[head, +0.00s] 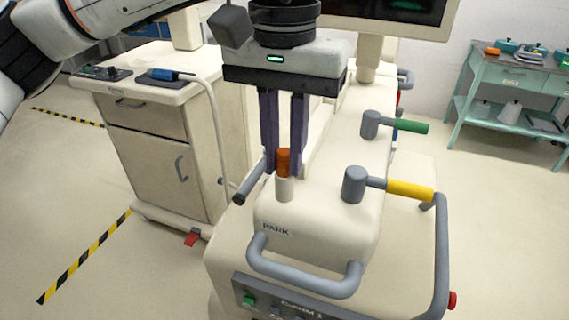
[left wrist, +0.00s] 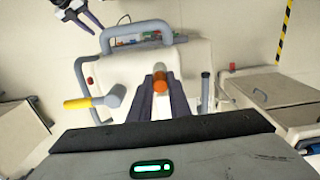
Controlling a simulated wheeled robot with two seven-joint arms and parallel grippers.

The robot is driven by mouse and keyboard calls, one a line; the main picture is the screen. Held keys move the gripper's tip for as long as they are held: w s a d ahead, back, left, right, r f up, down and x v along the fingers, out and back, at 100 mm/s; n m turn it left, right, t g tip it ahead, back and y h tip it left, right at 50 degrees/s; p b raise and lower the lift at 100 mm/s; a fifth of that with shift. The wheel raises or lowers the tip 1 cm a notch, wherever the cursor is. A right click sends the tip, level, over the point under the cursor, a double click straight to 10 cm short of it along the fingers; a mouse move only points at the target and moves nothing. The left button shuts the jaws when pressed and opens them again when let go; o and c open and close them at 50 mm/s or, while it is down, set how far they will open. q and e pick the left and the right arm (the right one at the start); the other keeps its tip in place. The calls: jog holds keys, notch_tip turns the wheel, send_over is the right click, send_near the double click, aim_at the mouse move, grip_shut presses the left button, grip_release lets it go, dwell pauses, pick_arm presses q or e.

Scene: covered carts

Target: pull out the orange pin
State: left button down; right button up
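The orange pin (head: 283,160) stands upright in a pale round collar (head: 285,189) on the cream cart cover, beside the PARK label. It also shows in the left wrist view (left wrist: 160,80). My left gripper (head: 284,170) points down from above, its two purple fingers on either side of the pin. The gap between them is about as wide as the pin, and they look closed on its upper part. My right gripper (left wrist: 88,18) shows only in the left wrist view, at the top left, away from the pin; its fingers look apart.
A yellow-handled lever (head: 408,190) and a green-handled lever (head: 410,126) stand right of the pin. A grey loop handle (head: 305,280) is in front. A dark-tipped bar (head: 250,185) sticks out left. A cabinet cart (head: 155,130) stands left, a green table (head: 510,78) at far right.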

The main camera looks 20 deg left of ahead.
aim_at(284, 151)
pick_arm(q)
jog(key=shift+r, duration=0.15)
jog(key=shift+r+p, duration=1.8)
jog(key=shift+r, duration=1.05)
